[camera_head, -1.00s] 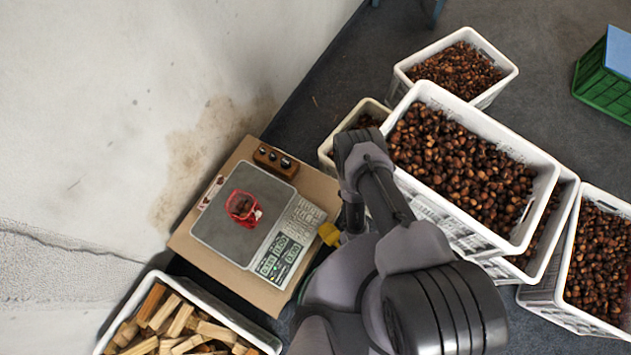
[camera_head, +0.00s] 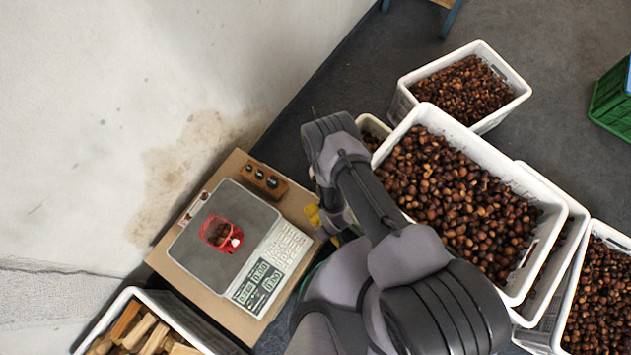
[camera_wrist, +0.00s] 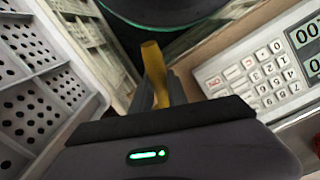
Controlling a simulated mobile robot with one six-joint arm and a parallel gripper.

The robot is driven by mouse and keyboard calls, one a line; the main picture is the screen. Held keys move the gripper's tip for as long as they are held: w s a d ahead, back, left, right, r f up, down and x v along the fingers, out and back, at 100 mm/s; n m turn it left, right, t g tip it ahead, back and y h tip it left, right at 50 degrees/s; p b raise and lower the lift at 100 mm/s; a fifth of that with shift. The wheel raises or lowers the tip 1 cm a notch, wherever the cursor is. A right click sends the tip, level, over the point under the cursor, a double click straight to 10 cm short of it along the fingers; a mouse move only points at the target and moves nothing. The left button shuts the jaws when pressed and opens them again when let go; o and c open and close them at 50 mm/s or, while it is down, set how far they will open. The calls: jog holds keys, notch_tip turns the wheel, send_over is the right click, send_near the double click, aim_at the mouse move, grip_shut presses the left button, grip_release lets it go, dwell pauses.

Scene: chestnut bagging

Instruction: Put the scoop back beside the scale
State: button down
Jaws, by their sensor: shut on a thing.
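My gripper (camera_head: 328,222) is shut on a yellow piece (camera_head: 314,215), which I take to be the scoop's handle. The yellow piece also stands between the fingers in the wrist view (camera_wrist: 153,65). No scoop bowl can be made out. The scale (camera_head: 203,262) lies on a tan board (camera_head: 164,263), left of my gripper. Its keypad side (camera_wrist: 243,82) is to the right in the wrist view. A red net bag (camera_head: 218,236) with a few chestnuts is on the scale's plate. My gripper is close to the board's right edge; its height above it cannot be told.
A wooden block with dark knobs (camera_head: 264,181) sits at the board's upper edge. White crates of chestnuts (camera_head: 424,114) stand to the right. A crate of firewood (camera_head: 128,294) is at lower left. A dark round thing with a green rim (camera_wrist: 165,22) is near the yellow piece.

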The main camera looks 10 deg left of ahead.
aim_at(317, 222)
jog(key=w+a, duration=0.1)
jog(key=a, duration=0.1)
jog(key=w+a+b, duration=0.1)
jog(key=w+a+f+b, duration=0.1)
jog(key=a, duration=0.1)
jog(key=shift+w+a, duration=0.2)
jog(key=shift+a, duration=0.1)
notch_tip(317, 222, down, 4)
jog(key=b, duration=0.3)
jog(key=shift+r, duration=0.45)
jog(key=shift+f, duration=0.2)
jog(key=c, duration=1.3)
grip_release()
